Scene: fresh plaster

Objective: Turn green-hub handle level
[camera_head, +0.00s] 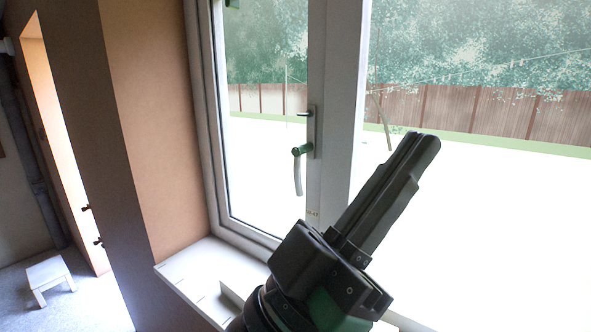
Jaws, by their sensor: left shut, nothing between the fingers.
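The green-hub handle (298,172) is on the white window frame's middle post. Its green hub (302,149) sits near the lower end of a metal plate, and its grey grip hangs almost straight down. My left gripper (424,142) is shut and empty. It reaches up from the bottom of the picture, with its fingertips to the right of the handle and apart from it in the picture. My right gripper is not in view.
A white window sill (190,268) runs below the window frame (335,110). Orange-brown wall (150,110) stands to the left. A small white stool (48,274) is on the floor at far left. The space around the handle looks clear.

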